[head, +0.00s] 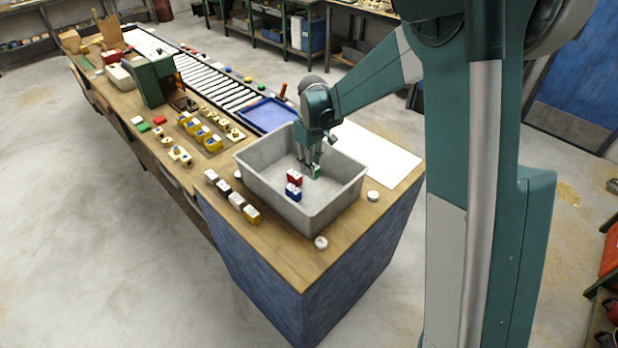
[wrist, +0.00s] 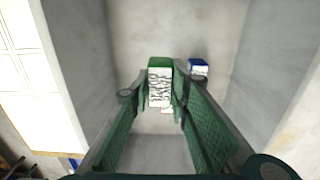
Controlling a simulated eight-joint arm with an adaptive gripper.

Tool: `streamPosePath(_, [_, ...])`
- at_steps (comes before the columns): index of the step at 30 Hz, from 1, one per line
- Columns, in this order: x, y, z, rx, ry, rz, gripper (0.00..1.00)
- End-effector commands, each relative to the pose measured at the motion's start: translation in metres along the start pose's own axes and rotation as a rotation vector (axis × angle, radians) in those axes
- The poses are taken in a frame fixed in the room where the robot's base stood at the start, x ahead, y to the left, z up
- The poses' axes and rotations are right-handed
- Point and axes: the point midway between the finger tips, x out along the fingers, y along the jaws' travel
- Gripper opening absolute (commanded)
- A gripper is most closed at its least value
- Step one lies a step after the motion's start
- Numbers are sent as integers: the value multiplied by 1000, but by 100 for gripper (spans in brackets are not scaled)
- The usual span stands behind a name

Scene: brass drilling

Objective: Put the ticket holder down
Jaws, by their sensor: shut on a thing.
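A green ticket holder with a white printed face (wrist: 160,84) is between my fingertips in the wrist view. It also shows as a small green block (head: 317,172) in the head view. My gripper (head: 309,168) points down inside a grey bin (head: 277,197) and is shut on this holder; the fingertips also show in the wrist view (wrist: 158,97). I cannot tell whether the holder touches the bin floor. A red holder (head: 294,177) and a blue holder (head: 293,192) stand on the bin floor beside it. The blue one also shows in the wrist view (wrist: 198,67).
The bin walls rise around my gripper. A blue tray (head: 268,114) and a white sheet (head: 385,155) lie behind the bin. Several small blocks (head: 236,201) line the bench left of it. The bin's right side has free floor.

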Motion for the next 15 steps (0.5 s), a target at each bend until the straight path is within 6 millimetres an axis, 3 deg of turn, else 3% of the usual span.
streamPosePath(6, [31, 0, 0, 0, 0, 0, 6])
streamPosePath(15, [40, 0, 0, 0, 0, 0, 6])
